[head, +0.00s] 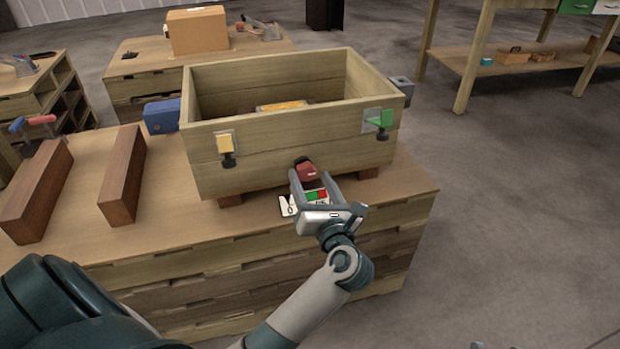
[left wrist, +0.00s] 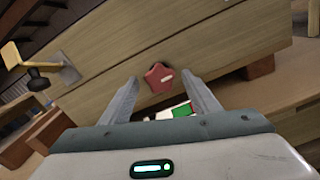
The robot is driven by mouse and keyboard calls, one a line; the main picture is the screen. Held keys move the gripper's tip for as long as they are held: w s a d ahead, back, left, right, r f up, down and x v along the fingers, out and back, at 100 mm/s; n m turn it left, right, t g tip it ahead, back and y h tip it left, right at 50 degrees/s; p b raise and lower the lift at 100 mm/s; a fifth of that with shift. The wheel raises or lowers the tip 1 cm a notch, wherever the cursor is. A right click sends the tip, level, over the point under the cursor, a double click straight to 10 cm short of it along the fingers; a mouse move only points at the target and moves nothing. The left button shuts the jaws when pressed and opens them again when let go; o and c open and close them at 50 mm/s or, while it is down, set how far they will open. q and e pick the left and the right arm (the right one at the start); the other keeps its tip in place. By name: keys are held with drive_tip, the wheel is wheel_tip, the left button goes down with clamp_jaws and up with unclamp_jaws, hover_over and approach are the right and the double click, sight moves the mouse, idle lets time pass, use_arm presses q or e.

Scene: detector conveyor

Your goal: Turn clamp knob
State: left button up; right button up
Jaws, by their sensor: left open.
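The clamp knob is a red, lobed knob with a small white mark (head: 305,169) on the front wall of a wooden box (head: 250,165), low and right of the middle. It also shows in the left wrist view (left wrist: 158,78). My left gripper (head: 309,178) is open in front of the box, with its fingers pointing at the wall. In the left wrist view the knob appears between the two fingertips; I cannot tell whether they touch it. My right gripper is not in view.
A yellow latch (head: 225,146) and a green latch (head: 380,119) sit on the box front. A blue block (head: 162,116) is at its left side. A card with red and green patches (head: 288,205) lies under my gripper. Two brown beams (head: 123,176) lie on the bench at left.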

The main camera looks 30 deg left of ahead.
use_arm(q)
drive_tip(key=shift+w+a, duration=0.45)
drive_tip(key=shift+a, duration=0.1)
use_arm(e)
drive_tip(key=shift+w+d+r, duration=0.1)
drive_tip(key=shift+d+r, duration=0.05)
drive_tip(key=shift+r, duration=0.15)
use_arm(q)
drive_tip(key=c, duration=1.1)
drive_tip(key=shift+o, duration=0.2)
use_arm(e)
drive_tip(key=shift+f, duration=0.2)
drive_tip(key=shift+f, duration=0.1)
